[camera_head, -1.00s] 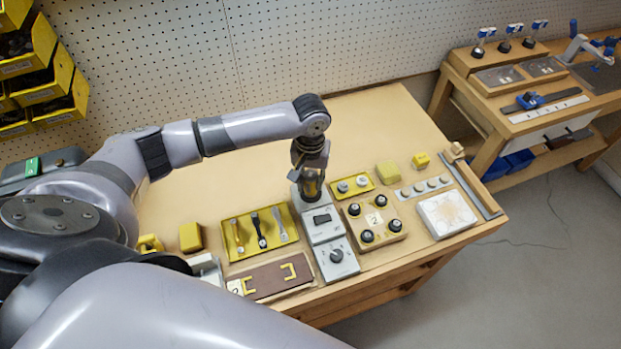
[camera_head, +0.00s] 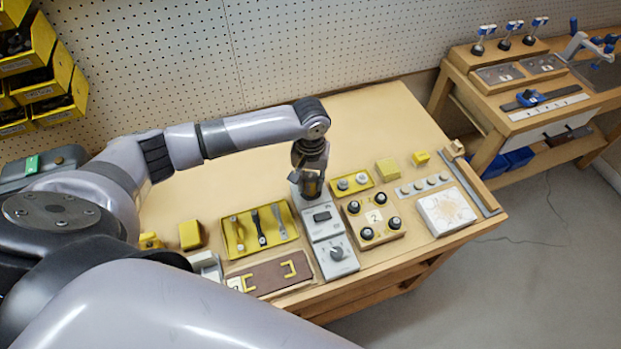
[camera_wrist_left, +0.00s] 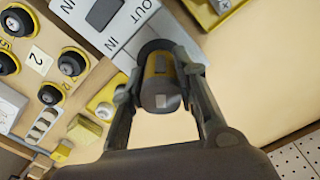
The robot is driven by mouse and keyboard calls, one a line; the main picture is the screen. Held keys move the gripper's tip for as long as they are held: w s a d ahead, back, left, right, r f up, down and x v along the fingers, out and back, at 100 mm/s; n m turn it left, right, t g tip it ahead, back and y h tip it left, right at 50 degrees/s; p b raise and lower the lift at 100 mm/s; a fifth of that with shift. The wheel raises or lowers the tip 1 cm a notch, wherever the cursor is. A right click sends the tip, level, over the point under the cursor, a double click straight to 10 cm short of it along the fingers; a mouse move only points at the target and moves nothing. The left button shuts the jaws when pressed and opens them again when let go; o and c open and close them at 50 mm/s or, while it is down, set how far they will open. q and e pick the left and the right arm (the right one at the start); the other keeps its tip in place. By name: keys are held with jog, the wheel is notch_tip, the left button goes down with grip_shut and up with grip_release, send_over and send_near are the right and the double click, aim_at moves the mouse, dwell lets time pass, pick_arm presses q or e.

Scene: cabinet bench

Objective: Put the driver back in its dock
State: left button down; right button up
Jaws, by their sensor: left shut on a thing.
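My left gripper (camera_head: 311,188) points down over the back end of the grey dock (camera_head: 322,216). It is shut on the driver (camera_wrist_left: 160,84), a short grey cylinder with a yellow band, which shows between the fingers in the left wrist view. The driver's far end meets a dark round opening in the dock (camera_wrist_left: 128,38). I cannot tell how deep it sits, as the fingers and driver body hide the socket. The driver looks roughly upright. My right gripper is not in view.
A yellow tray with tools (camera_head: 242,247) lies left of the dock. A wooden block with several black knobs (camera_head: 382,228) is close on the right. A grey dial module (camera_head: 337,254) sits in front. The bench behind (camera_head: 385,115) is clear.

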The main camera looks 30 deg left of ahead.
pick_arm(q)
jog(key=shift+f+p, duration=0.15)
jog(key=shift+p, duration=0.35)
dwell(0.5)
jog(key=c, duration=1.2)
grip_release()
jog(key=shift+o, duration=0.5)
jog(key=shift+o, duration=0.8)
